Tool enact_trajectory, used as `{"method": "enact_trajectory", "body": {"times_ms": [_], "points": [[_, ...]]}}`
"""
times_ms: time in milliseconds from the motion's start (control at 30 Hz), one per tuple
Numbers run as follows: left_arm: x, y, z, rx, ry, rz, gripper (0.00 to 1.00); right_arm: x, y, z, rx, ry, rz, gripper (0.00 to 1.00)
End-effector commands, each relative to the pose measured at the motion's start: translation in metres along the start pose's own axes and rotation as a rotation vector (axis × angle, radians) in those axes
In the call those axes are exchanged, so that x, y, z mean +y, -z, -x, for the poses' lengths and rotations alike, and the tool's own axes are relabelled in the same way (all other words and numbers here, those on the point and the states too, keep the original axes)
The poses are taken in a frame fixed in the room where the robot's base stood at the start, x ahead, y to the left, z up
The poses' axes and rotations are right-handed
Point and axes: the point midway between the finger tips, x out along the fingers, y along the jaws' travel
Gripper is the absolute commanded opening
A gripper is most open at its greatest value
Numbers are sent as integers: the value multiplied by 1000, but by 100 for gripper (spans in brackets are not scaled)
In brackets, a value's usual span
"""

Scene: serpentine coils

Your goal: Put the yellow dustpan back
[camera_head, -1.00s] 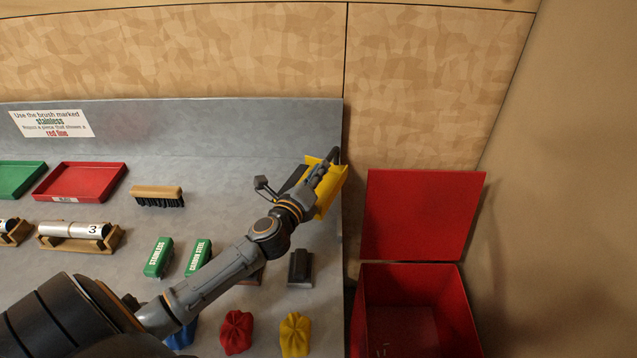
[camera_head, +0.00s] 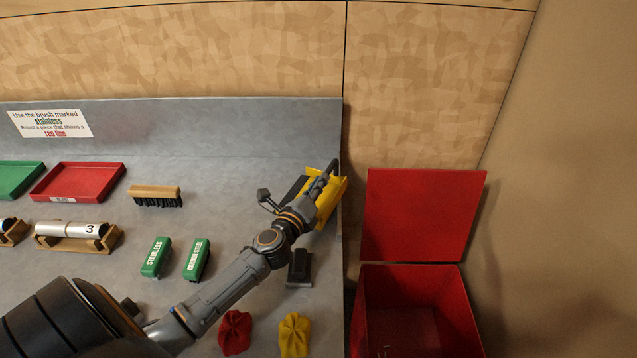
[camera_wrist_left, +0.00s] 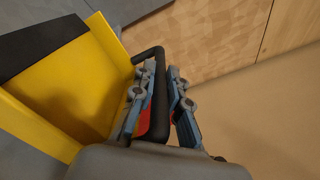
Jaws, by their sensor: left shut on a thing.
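The yellow dustpan (camera_head: 328,206) is at the right end of the grey bench, near its back corner. It has a dark lip and a black handle. It also shows in the left wrist view (camera_wrist_left: 85,85), with its black handle (camera_wrist_left: 154,100) between the fingers. My left gripper (camera_head: 322,182) is shut on the handle, and the fingers show close up in the left wrist view (camera_wrist_left: 160,105). My arm hides part of the pan in the head view. I cannot tell whether the pan touches the bench. My right gripper is not in view.
An open red bin (camera_head: 410,315) with a raised lid (camera_head: 423,215) stands right of the bench (camera_head: 240,170). Left of my arm are a wooden brush (camera_head: 156,193), green brushes (camera_head: 196,260) and a red tray (camera_head: 78,181). Red and yellow cloths (camera_head: 294,334) lie in front.

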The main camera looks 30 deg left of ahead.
Motion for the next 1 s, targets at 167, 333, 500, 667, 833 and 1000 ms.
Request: {"method": "enact_trajectory", "body": {"times_ms": [167, 333, 500, 667, 833, 1000], "points": [[0, 0, 0, 0, 0, 0, 37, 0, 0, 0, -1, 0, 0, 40], [0, 0, 0, 0, 0, -1, 37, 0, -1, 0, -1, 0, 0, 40], [-5, -5, 0, 0, 2, -3, 37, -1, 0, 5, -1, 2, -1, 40], [-5, -4, 18, 3, 0, 0, 37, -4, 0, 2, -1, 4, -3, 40], [-4, -3, 56, 4, 0, 0, 37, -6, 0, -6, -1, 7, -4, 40], [-4, -4, 90, 2, -2, 0, 37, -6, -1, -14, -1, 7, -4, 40]]}}
